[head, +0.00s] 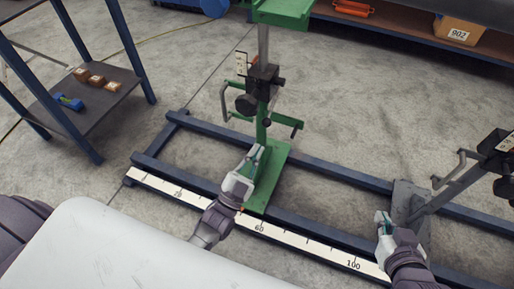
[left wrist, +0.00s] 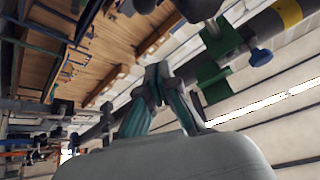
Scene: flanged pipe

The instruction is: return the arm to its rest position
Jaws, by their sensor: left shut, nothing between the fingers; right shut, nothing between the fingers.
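My left gripper (head: 253,160) is in the middle of the head view, in front of the green stand's base plate, with its fingers together and nothing between them. Its teal fingers also show together in the left wrist view (left wrist: 158,80). My right gripper (head: 383,218) is shut and empty at the lower right, beside the grey stand's foot. I cannot tell whether either gripper touches a stand.
A green stand (head: 266,180) and a grey stand (head: 411,200) are on a blue rail frame with a white scale (head: 290,237). A blue-framed shelf (head: 95,95) with small blocks is at left. A workbench (head: 400,35) is behind. Concrete floor is open between.

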